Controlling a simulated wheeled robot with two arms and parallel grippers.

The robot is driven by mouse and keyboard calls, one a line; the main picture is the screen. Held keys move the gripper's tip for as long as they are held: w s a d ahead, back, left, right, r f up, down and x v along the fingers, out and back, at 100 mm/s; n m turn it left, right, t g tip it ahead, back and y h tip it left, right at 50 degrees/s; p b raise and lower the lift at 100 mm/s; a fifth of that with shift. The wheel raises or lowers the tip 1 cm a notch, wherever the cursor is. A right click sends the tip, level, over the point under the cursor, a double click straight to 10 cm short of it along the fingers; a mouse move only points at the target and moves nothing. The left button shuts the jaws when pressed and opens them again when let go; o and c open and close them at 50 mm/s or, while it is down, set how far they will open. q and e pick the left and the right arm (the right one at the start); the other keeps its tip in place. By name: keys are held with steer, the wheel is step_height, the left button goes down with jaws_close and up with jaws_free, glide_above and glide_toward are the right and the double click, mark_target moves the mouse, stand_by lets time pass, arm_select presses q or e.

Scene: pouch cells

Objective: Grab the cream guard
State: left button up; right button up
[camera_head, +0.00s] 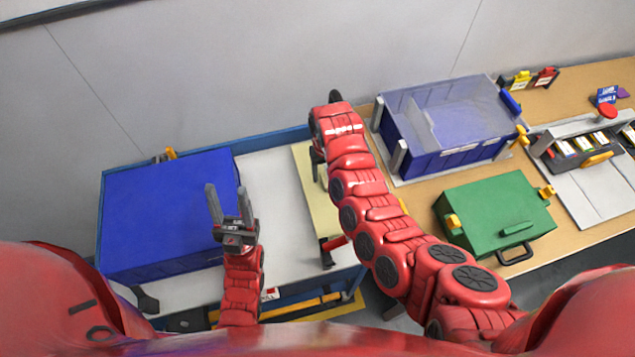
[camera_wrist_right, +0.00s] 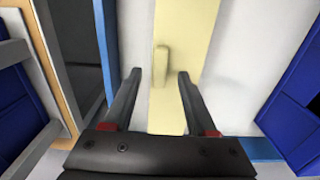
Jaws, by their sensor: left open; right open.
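The cream guard (camera_head: 318,222) is a flat pale-yellow panel lying on the white surface in the middle of the head view, partly hidden by my right arm. In the right wrist view the cream guard (camera_wrist_right: 190,40) runs up the middle, with a raised cream handle (camera_wrist_right: 161,66) on it. My right gripper (camera_wrist_right: 156,78) is open, its two fingers on either side of the handle in the picture; I cannot tell how far above it they are. My left gripper (camera_head: 225,196) is open and empty, in front of the blue box at left.
A blue box (camera_head: 165,205) stands left of the guard on the white surface (camera_head: 270,190). On the wooden table at right are a translucent blue bin (camera_head: 455,158), a green case (camera_head: 495,212) and a grey fixture (camera_head: 590,190) with several cells. A wall closes off the back.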

mark_target(316, 187)
steer(key=shift+f, duration=1.25)
jaws_close()
